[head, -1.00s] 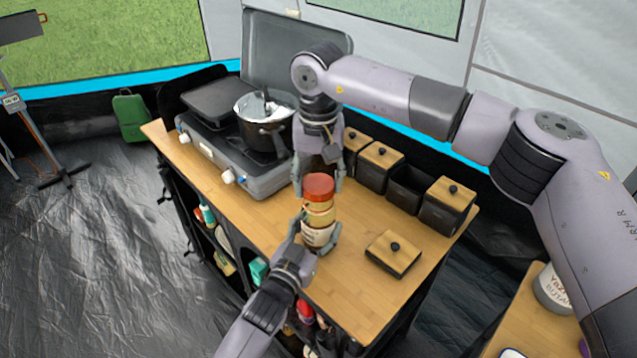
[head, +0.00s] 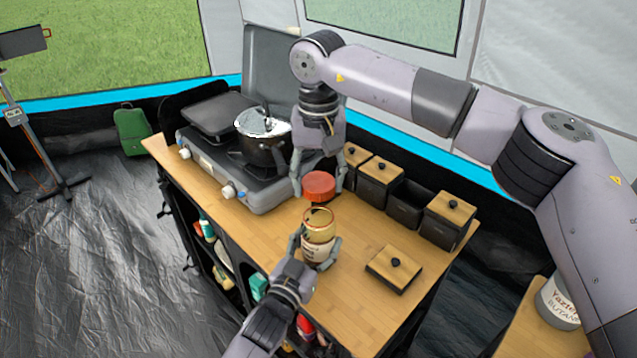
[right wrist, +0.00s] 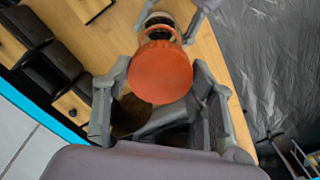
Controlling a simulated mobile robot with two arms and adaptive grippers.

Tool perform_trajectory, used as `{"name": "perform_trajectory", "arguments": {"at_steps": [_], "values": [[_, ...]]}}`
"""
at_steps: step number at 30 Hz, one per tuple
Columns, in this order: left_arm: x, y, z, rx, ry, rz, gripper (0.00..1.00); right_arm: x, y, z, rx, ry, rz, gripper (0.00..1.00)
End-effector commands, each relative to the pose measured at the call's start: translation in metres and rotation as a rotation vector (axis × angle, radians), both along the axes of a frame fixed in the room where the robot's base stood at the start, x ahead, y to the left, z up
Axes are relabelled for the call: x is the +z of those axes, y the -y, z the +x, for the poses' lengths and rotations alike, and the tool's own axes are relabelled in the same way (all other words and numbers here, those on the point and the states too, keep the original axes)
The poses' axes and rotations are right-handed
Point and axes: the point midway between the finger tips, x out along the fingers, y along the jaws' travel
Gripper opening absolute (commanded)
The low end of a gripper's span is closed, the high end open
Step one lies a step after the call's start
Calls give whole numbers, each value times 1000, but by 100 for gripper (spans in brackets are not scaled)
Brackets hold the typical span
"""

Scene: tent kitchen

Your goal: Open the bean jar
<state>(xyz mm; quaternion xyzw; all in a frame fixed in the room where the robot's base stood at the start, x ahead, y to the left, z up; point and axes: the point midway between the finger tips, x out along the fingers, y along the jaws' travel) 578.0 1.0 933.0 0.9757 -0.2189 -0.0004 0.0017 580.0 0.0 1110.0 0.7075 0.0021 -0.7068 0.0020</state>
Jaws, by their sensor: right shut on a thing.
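The bean jar (head: 318,226) is a clear jar with a pale label, its open top showing in the head view. My left gripper (head: 316,246) is closed around its lower part, over the wooden counter. The red-orange lid (head: 320,186) is off the jar, held just above its mouth with a visible gap. My right gripper (head: 319,190) points down with its fingers on the lid's sides. In the right wrist view the lid (right wrist: 160,72) is between the fingers and partly covers the jar (right wrist: 160,24).
A stove (head: 265,190) with a metal pot (head: 264,148) stands at the counter's back left. Several black boxes (head: 372,192), mostly with wooden tops, line the back right edge. A loose wooden lid (head: 385,268) lies right of the jar. The front right counter is clear.

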Motion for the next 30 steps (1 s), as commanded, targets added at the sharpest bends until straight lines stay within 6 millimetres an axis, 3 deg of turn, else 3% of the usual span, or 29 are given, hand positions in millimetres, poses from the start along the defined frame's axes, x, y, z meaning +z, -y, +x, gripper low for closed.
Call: {"name": "perform_trajectory", "arguments": {"at_steps": [11, 21, 26, 30], "values": [[0, 0, 0, 0, 0, 0, 82, 0, 0, 0, 0, 0, 0, 18], [0, -1, -2, 0, 0, 0, 82, -1, 0, 0, 0, 0, 0, 18], [-2, -9, -18, 0, -3, 0, 82, -1, 0, 0, 0, 0, 0, 18], [-2, -21, -45, 0, -4, 1, 82, 0, 0, 0, 0, 0, 0, 18]]}}
